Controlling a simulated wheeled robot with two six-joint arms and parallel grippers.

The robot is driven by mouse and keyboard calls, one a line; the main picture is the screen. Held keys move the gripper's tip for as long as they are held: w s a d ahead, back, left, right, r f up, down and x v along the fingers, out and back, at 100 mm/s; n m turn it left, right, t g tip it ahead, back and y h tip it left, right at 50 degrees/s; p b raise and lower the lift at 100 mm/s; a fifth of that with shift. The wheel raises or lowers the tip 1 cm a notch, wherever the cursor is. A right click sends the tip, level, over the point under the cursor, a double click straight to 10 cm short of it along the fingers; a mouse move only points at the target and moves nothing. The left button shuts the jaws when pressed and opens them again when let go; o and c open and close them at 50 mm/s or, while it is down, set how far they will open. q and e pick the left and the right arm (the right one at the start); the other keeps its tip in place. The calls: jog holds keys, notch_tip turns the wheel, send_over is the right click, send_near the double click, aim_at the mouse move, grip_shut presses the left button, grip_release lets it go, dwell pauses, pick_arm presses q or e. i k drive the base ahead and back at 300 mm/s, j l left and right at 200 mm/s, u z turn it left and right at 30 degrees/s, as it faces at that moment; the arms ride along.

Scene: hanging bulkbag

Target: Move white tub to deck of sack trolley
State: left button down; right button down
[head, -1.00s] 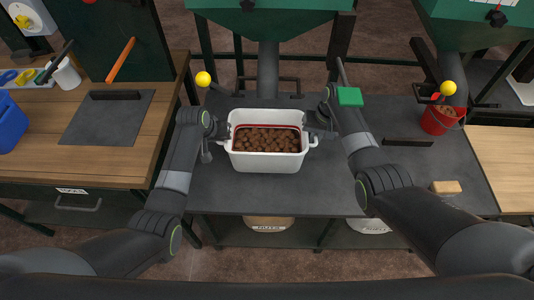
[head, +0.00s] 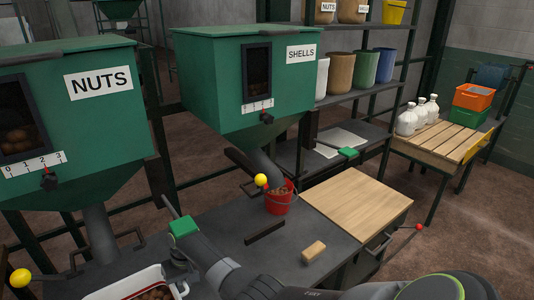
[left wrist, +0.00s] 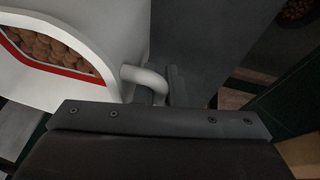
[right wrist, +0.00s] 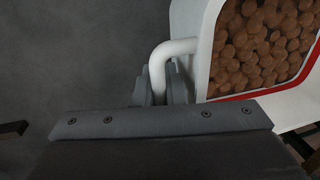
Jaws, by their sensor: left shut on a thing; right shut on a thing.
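The white tub (head: 122,286), with a red band inside its rim and brown nuts in it, is cut off at the lower left of the head view. My right gripper (head: 184,266) is at its right end. In the right wrist view that gripper (right wrist: 165,88) is shut on the tub's white handle (right wrist: 172,48). In the left wrist view my left gripper (left wrist: 172,92) is shut on the opposite handle (left wrist: 142,76). I cannot tell whether the tub touches the bench. I cannot make out a sack trolley for certain.
The dark bench (head: 220,225) carries a red bucket (head: 279,200), a black bar (head: 265,233) and a tan block (head: 314,250). Green hoppers (head: 250,75) overhang it. A wooden board (head: 358,205) adjoins. A slatted wooden surface (head: 440,143) holds white bottles (head: 420,115) at far right.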

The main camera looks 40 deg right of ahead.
aim_at(362, 201)
jog(key=k, duration=0.75)
jog(key=k+z, duration=0.4)
jog(key=z, duration=0.85)
jog(key=i+l+z, duration=0.25)
jog(key=i, duration=0.5)
jog(key=i+l, duration=0.1)
jog(key=i, duration=1.8)
